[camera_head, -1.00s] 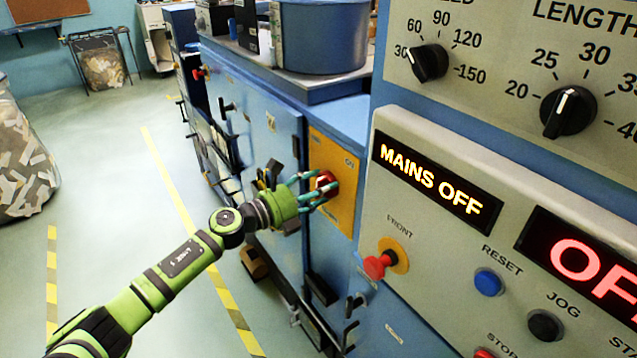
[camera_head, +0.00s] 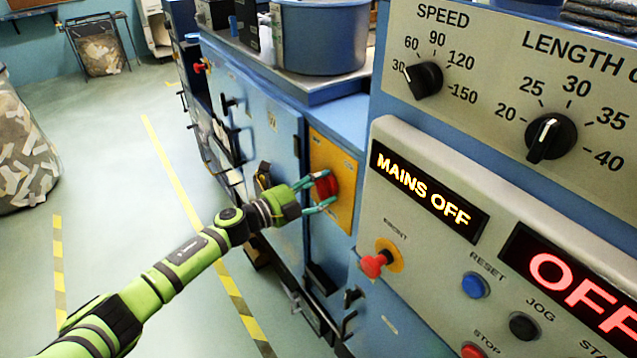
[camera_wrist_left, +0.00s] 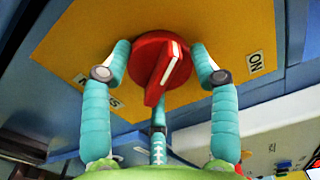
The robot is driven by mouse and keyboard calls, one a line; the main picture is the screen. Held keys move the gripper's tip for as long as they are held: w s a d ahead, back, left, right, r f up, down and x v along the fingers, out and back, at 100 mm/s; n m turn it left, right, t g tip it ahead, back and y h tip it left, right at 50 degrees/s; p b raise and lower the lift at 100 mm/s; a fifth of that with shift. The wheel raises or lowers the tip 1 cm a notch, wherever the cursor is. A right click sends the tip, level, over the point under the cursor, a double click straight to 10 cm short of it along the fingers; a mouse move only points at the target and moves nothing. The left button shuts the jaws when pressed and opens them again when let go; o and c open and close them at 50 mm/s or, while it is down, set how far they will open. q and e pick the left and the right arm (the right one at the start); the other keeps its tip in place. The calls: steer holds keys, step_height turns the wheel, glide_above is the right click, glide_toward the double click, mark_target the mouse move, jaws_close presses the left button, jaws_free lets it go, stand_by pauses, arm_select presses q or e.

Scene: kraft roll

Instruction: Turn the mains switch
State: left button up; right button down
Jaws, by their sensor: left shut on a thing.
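The mains switch is a red rotary knob (camera_head: 325,187) on a yellow plate (camera_head: 343,213) on the blue cabinet's side. In the left wrist view the red knob (camera_wrist_left: 158,62) has a white line on its raised handle, which slants up to the right. An ON label (camera_wrist_left: 256,62) is at the right of the plate; another label at lower left is partly hidden. My left gripper (camera_head: 312,196) is shut on the knob, with teal fingers on both sides of it. The display (camera_head: 428,193) reads MAINS OFF. My right gripper is not in view.
The control panel (camera_head: 404,277) at right has a red FRONT button (camera_head: 374,265), a blue RESET button (camera_head: 475,285) and a black JOG button (camera_head: 523,326). SPEED and LENGTH dials are above it. A blue drum (camera_head: 322,40) stands on the cabinet.

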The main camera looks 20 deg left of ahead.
arm_select(q)
steer(key=shift+s+d+f+n, duration=0.2)
steer(key=shift+d+f+n, duration=0.1)
steer(key=shift+n, duration=0.2)
steer(key=o, duration=1.1)
steer(key=shift+o, duration=0.2)
steer(key=shift+r, duration=0.2)
steer(key=shift+a, duration=0.15)
steer(key=shift+s+a, duration=0.1)
steer(key=shift+a, duration=0.1)
steer(key=v, duration=1.1)
steer(key=shift+s, duration=0.25)
